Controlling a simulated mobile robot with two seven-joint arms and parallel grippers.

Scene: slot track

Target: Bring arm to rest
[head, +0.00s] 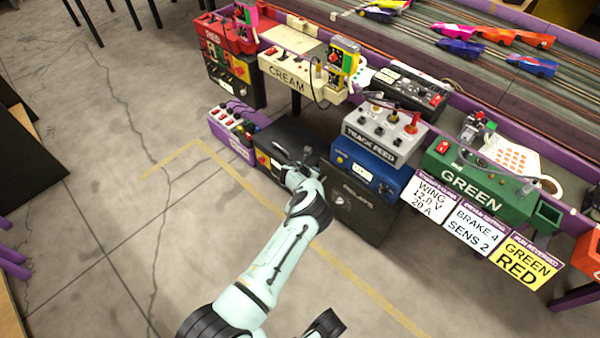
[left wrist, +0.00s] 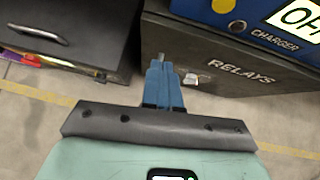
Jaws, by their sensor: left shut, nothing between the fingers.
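My left arm reaches up from the bottom of the head view. Its gripper (head: 306,156) is in front of the dark boxes under the track table. In the left wrist view the gripper's blue fingers (left wrist: 163,82) are shut with nothing between them. They show in front of the grey box marked RELAYS (left wrist: 240,72), which stands to the right in that view; I cannot tell whether they touch it.
A black drawer box (head: 284,140) and the blue charger box (head: 362,166) with the TRACK FEED unit (head: 385,133) are close to the gripper. A purple box with red switches (head: 232,130) stands left of them. The floor (head: 100,200) on the left is mostly clear.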

